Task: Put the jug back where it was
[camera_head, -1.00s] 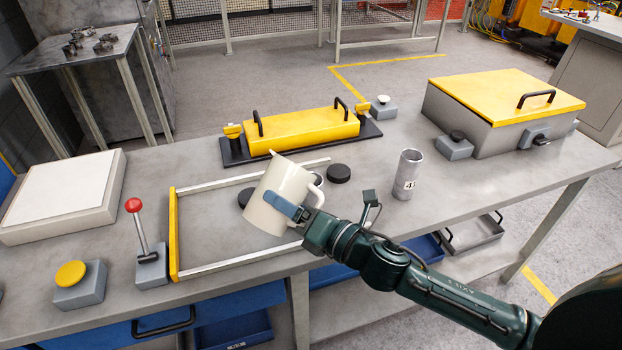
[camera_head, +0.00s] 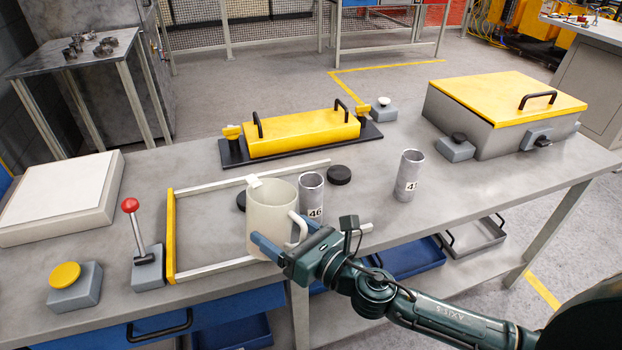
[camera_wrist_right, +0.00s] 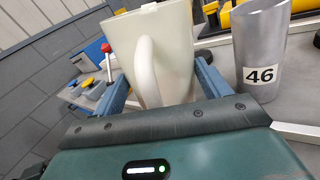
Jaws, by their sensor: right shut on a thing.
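The cream jug (camera_head: 270,222) is upright at the front middle of the table, over the front rail of the frame. My right gripper (camera_head: 288,240) is shut on it, low on the body near the handle. In the right wrist view the jug (camera_wrist_right: 165,50) stands between the two blue fingers (camera_wrist_right: 160,92), its handle facing the camera. I cannot tell whether its base touches the table. A grey cylinder marked 46 (camera_head: 312,194) is just right of the jug; it also shows in the wrist view (camera_wrist_right: 260,45). My left gripper is not in view.
Another marked grey cylinder (camera_head: 408,175) stands to the right. A black disc (camera_head: 339,175) lies behind, and another is partly hidden by the jug. A red-knobbed lever (camera_head: 149,255) and yellow button (camera_head: 66,276) are at left.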

